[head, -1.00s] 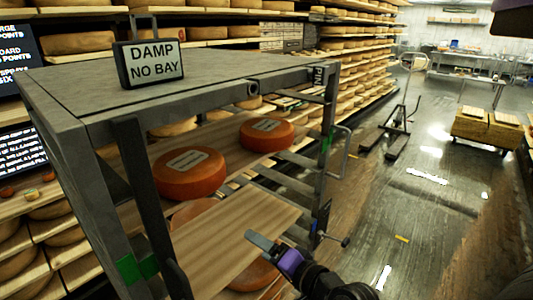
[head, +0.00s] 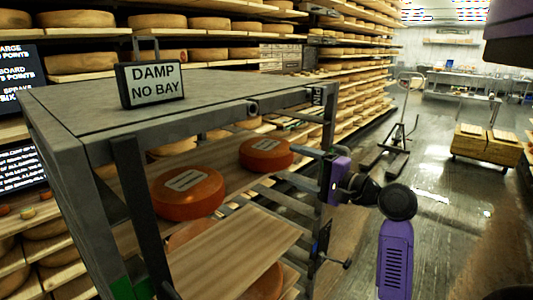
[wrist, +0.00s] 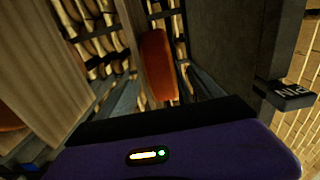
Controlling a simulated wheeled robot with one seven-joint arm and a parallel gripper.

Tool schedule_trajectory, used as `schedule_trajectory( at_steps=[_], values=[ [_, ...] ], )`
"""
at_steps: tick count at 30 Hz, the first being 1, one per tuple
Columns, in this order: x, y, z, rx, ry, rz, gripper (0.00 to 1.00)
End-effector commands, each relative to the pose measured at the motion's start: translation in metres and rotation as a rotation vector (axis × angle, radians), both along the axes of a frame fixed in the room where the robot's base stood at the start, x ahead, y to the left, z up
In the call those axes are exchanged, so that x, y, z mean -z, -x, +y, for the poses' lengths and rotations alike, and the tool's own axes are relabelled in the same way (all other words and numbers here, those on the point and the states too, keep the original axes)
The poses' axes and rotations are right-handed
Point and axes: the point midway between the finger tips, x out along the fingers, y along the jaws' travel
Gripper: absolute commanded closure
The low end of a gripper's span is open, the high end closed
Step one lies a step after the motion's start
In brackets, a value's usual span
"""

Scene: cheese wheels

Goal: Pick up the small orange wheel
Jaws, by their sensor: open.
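The small orange wheel (head: 266,153) lies flat on a wooden board on the rack's upper shelf, right of and behind a larger orange wheel (head: 187,192). My gripper (head: 305,151) reaches in at the rack's right side. Its visible grey finger points left, close to the small wheel's right edge; I cannot tell whether it touches. In the wrist view an orange wheel (wrist: 157,65), apparently the small one, shows just beyond my purple gripper body.
The grey rack top (head: 90,98) carries a "DAMP NO BAY" sign (head: 152,84). A dark rack post (head: 328,150) stands beside my gripper. A bare wooden board (head: 235,245) lies lower in front, with more wheels beneath.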

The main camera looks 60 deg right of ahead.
Motion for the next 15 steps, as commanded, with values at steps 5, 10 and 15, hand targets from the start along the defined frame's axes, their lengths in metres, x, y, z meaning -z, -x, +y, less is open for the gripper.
schedule_trajectory(
  at_steps=[5,10,15],
  values=[
    [-0.002,-0.023,-0.004,-0.001,-0.002,0.000,0.25],
    [0.000,-0.044,-0.009,0.000,-0.001,0.002,0.25],
    [0.001,-0.051,-0.011,0.002,0.002,0.001,0.25]
  ],
)
